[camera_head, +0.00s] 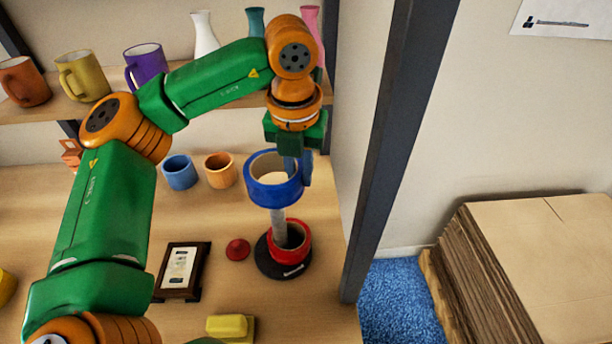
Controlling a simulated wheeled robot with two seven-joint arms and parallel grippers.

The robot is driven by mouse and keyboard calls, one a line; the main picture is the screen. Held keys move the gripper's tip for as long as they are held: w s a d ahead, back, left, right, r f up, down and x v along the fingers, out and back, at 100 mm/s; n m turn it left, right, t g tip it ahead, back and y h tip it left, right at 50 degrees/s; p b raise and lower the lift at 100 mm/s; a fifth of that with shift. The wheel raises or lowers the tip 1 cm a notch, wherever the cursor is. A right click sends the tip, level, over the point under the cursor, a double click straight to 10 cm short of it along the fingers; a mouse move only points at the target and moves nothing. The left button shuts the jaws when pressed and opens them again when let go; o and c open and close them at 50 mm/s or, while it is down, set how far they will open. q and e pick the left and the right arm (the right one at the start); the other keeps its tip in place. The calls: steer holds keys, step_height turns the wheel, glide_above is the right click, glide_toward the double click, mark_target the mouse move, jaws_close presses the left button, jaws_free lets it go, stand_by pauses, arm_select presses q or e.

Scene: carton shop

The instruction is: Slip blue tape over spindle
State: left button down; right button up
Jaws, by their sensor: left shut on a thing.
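The blue tape roll (272,192) hangs under my left gripper (298,170), which is shut on the right side of its ring. The roll is nearly level, above the spindle (279,228). The spindle is a grey post on a round black base (268,265). The post's upper end is hidden behind the blue tape, so I cannot tell whether it is inside the ring. A red tape roll (303,246) sits low around the post on the base. My right gripper is not in view.
A red knob-like piece (237,249), a framed card (181,270) and a yellow block (227,325) lie near the base. A blue cup (180,172) and an orange cup (220,169) stand behind. A dark shelf post (393,140) rises at the right.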

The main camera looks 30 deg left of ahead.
arm_select(q)
steer(key=shift+w+d, duration=0.2)
steer(key=shift+w, duration=0.1)
steer(key=shift+s+a+f+b, duration=0.25)
steer(key=shift+a+f+b, duration=0.15)
steer(key=shift+f+b, duration=0.15)
steer(key=shift+s+a+f+b, duration=0.2)
steer(key=shift+a+f+b, duration=0.25)
steer(key=shift+f, duration=0.1)
steer(key=f+b, duration=0.4)
steer(key=f, duration=0.1)
steer(key=f+b, duration=1)
steer(key=shift+w+d+f, duration=0.15)
steer(key=shift+d+f, duration=0.15)
steer(key=shift+d, duration=0.05)
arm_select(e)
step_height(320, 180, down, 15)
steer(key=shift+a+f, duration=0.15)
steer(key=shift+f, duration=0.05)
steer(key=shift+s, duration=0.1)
arm_select(q)
steer(key=c, duration=0.8)
jaws_free()
steer(key=shift+c, duration=0.2)
steer(key=shift+o, duration=0.5)
steer(key=shift+w+d+r, duration=0.1)
steer(key=shift+d, duration=0.1)
steer(key=shift+a, duration=0.1)
